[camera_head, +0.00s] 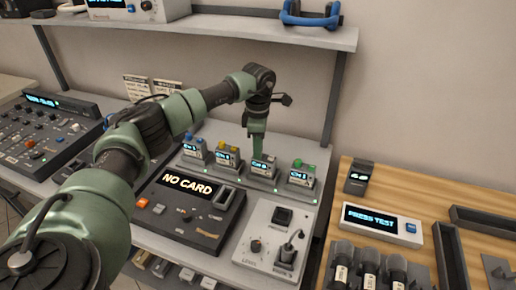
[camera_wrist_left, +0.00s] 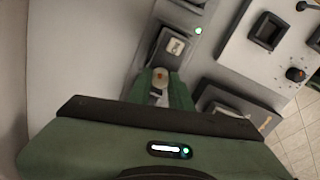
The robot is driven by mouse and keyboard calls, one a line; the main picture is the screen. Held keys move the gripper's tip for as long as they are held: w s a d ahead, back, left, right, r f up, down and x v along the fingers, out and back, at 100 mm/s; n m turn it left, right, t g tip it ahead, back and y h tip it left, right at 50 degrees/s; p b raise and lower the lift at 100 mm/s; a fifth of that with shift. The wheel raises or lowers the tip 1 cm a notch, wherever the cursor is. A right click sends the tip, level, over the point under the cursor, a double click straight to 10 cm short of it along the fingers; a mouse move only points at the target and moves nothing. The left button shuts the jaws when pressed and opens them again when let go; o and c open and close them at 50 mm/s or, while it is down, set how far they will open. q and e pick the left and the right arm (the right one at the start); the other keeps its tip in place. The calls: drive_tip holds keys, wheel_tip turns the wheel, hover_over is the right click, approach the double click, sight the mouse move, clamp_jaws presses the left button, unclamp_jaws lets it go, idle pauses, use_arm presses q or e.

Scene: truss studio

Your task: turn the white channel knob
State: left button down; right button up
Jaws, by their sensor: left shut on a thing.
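A row of small channel units stands on the grey rack panel in the head view. A blue knob (camera_head: 187,137) tops the first, a yellow knob (camera_head: 234,149) the second and a green knob (camera_head: 298,163) the last. My left gripper (camera_head: 258,154) points down onto the third channel unit (camera_head: 263,168) and hides its knob there. In the left wrist view my left gripper (camera_wrist_left: 160,84) is shut on the channel knob (camera_wrist_left: 160,76), whose top looks tan in this light. My right gripper is not in view.
A dark card reader (camera_head: 190,210) reading "NO CARD" lies in front of the channel row. A level panel (camera_head: 265,246) with a plugged cable is to its right. The wooden table (camera_head: 378,183) holds a "PRESS TEST" box (camera_head: 382,225) and dark trays. A shelf (camera_head: 230,32) spans above.

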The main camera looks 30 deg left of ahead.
use_arm(q)
drive_tip(key=c, duration=1.3)
unclamp_jaws()
wheel_tip(320, 180, up, 8)
drive_tip(key=shift+f+b, duration=0.1)
drive_tip(key=shift+b, duration=0.6)
